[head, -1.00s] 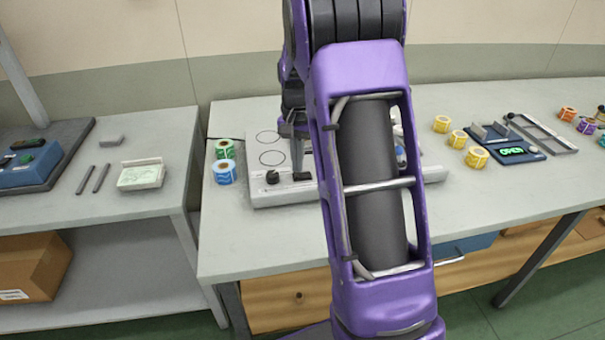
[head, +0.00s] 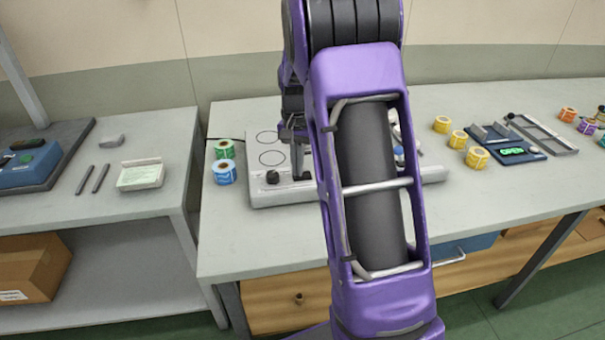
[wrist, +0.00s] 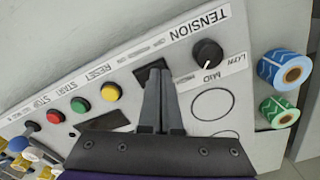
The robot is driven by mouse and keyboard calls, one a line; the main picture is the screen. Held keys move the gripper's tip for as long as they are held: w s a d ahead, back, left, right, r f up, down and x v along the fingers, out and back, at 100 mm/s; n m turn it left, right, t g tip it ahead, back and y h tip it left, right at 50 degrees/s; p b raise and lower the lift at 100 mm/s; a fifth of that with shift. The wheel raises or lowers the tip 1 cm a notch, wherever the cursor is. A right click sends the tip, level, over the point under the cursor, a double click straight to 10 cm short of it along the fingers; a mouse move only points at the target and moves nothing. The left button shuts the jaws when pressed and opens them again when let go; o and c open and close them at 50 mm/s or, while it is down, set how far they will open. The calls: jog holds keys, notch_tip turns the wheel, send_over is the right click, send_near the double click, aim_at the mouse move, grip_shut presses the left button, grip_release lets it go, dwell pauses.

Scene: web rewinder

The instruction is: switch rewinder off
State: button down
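The rewinder (head: 270,195) is a low, pale grey machine on the middle table, partly hidden by my arm in the head view. The wrist view shows its panel with a black TENSION knob (wrist: 207,53) and yellow (wrist: 110,91), green (wrist: 79,104) and red (wrist: 55,116) buttons. A black switch (wrist: 149,70) sits between the knob and the yellow button, under a small label too fine to read. My gripper (wrist: 159,80) has its fingers together, tips over or at this switch, partly covering it. Contact and the switch position cannot be told.
Green (head: 224,149) and blue (head: 224,172) label rolls stand at the rewinder's left. Yellow rolls (head: 458,139) and a blue device with a green display (head: 515,151) lie to the right. A gap separates the left bench (head: 110,205) from this table.

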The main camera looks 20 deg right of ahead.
notch_tip(320, 180, up, 7)
jog(key=p, duration=0.6)
jog(key=shift+f, duration=0.1)
dwell(0.5)
